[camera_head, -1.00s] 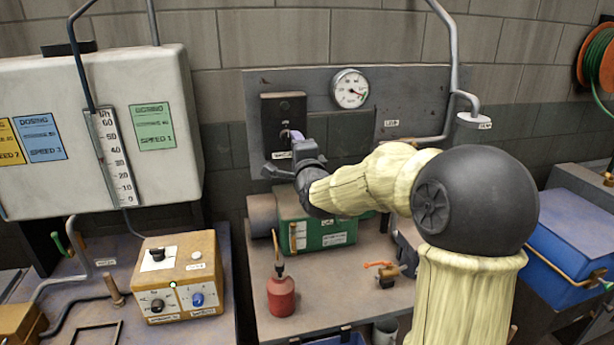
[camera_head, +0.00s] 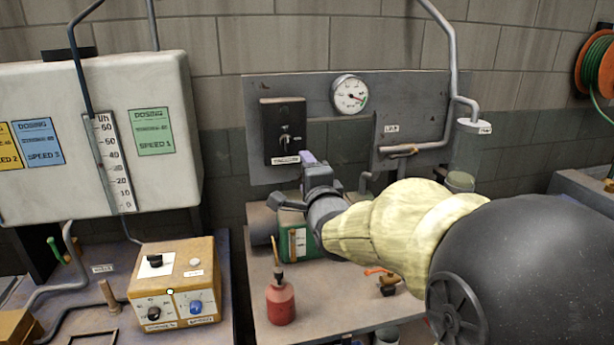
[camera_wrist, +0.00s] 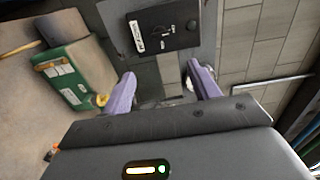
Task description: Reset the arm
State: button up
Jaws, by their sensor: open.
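My gripper (camera_head: 308,160) is in front of the grey wall panel, below and a little right of the black switch box (camera_head: 284,130). My arm reaches in from the lower right, its cream sleeve and dark joint covering part of the bench. In the wrist view my gripper (camera_wrist: 160,88) shows two purple fingers spread apart with nothing between them. The black switch box also shows in the wrist view (camera_wrist: 165,28), beyond the fingers and apart from them. Its small lever is visible in the head view.
A green box (camera_head: 290,245) stands on the bench behind my arm, partly hidden. A red oil can (camera_head: 281,303) stands at the bench front. A pressure gauge (camera_head: 350,94) and grey pipes (camera_head: 456,70) are on the wall. An orange control box (camera_head: 175,282) is at left.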

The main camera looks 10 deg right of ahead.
jog(key=s+f+n+g+p, duration=0.6)
jog(key=s+f+n+g, duration=0.9)
jog(key=s+f, duration=0.6)
jog(key=s+n, duration=0.1)
jog(key=n, duration=0.1)
jog(key=shift+s+a+f+n, duration=0.15)
jog(key=shift+a+f+n, duration=0.05)
jog(key=shift+n, duration=0.2)
jog(key=shift+c, duration=0.4)
dwell(0.4)
